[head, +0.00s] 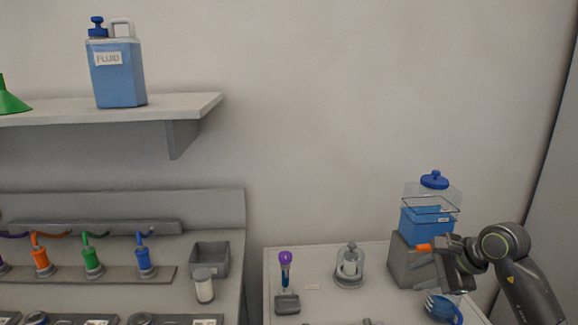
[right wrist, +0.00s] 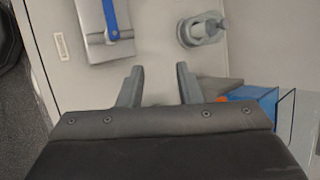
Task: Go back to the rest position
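My right gripper (head: 447,262) is at the right of the head view, in front of the blue fluid dispenser (head: 428,222) and its grey stand (head: 405,262). In the right wrist view its two fingers (right wrist: 158,88) stand apart with nothing between them. Below them lies the pale table top (right wrist: 150,45). My left gripper is in neither view.
A glass-covered holder (head: 350,265) and a purple-capped tube on a grey base (head: 287,303) stand on the right table. A blue scoop-like item (head: 443,309) is below my right gripper. At left are a shelf (head: 190,105) with a fluid jug (head: 118,72), colored plugs and a grey bin (head: 210,258).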

